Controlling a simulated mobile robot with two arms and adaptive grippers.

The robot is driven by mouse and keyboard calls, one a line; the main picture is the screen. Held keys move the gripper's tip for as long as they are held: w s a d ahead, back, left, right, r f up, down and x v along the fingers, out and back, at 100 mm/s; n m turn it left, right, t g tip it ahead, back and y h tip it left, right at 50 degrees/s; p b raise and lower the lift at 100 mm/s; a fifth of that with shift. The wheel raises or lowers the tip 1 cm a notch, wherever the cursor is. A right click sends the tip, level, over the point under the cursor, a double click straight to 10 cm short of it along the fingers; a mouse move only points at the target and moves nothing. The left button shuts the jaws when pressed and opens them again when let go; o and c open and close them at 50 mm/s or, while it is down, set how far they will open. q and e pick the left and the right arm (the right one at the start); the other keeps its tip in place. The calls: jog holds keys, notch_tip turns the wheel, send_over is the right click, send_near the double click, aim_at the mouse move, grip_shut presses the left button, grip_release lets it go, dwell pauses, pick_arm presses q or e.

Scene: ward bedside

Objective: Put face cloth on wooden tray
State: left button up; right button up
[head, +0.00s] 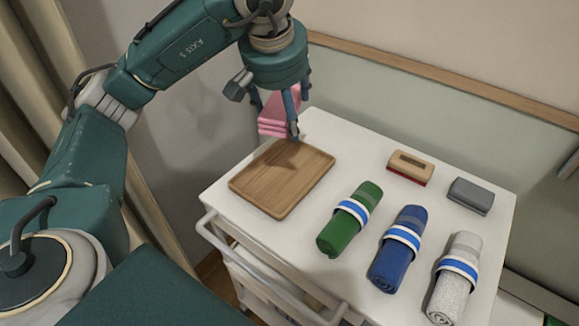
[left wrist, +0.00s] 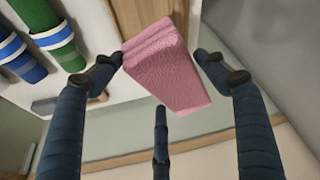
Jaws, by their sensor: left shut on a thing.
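The face cloth (head: 272,123) is a pink folded cloth held in my left gripper (head: 285,112) in the head view, above the far end of the wooden tray. It also shows in the left wrist view (left wrist: 168,68), between the fingers of my left gripper (left wrist: 172,72). The wooden tray (head: 283,180) is a flat brown rectangle with a low rim, lying on the left part of the white trolley top. A shadow falls on its far end. In the left wrist view part of the tray (left wrist: 140,14) shows behind the cloth. My right gripper is not in view.
The white trolley top (head: 335,135) also holds rolled green (head: 350,218), blue (head: 398,248) and grey-white (head: 455,278) towels with striped bands. A wooden brush (head: 410,167) and a grey box-like item (head: 470,195) lie at the back right. A rail (head: 260,270) runs along the trolley's front.

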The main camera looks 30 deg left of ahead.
pick_arm(q)
notch_tip(320, 180, down, 5)
send_over(288, 178)
jog(key=s, duration=0.1)
notch_tip(288, 178, down, 8)
jog(key=shift+s+d+r+p, duration=0.1)
jog(key=shift+d+r+p, duration=0.1)
jog(key=shift+p, duration=0.15)
notch_tip(288, 178, down, 3)
jog(key=shift+f, duration=0.35)
jog(key=shift+f+b, duration=0.4)
jog(key=shift+f, duration=0.1)
jog(key=shift+s+f, duration=0.15)
jog(key=shift+f, duration=0.05)
jog(key=o, duration=0.8)
jog(key=shift+s, duration=0.1)
jog(key=shift+w+f, duration=0.1)
jog(key=shift+w, duration=0.1)
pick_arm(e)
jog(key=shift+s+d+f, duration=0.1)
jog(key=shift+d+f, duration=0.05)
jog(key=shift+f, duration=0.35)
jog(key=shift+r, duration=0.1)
